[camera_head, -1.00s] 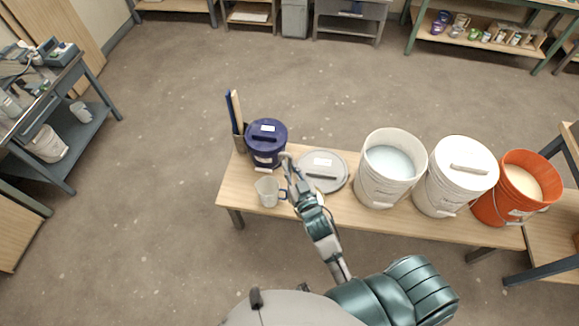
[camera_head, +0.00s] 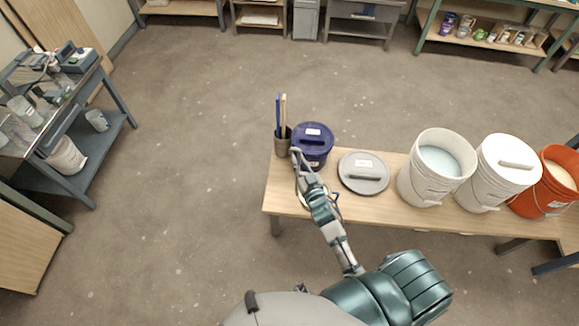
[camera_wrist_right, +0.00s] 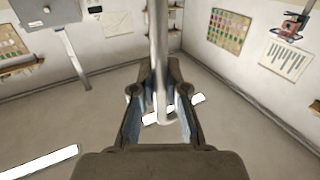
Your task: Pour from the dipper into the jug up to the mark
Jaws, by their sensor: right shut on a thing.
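My right gripper (camera_head: 309,184) is above the left part of the bench. In the right wrist view its fingers (camera_wrist_right: 160,82) are shut on the dipper's thin metal handle (camera_wrist_right: 158,40). The dipper's hooked end (camera_head: 296,152) shows in the head view beside the dark blue bucket; its cup I cannot make out. The jug is almost wholly hidden behind my gripper and forearm; only a pale sliver (camera_head: 302,201) shows. Its mark and liquid level cannot be seen. My left gripper is not in view.
On the bench (camera_head: 284,190) stand a holder with sticks (camera_head: 282,143), a lidded dark blue bucket (camera_head: 314,138), a grey lid (camera_head: 364,184), an open white bucket of pale glaze (camera_head: 430,190), a lidded white bucket (camera_head: 492,187) and an orange bucket (camera_head: 530,203). The floor left is clear.

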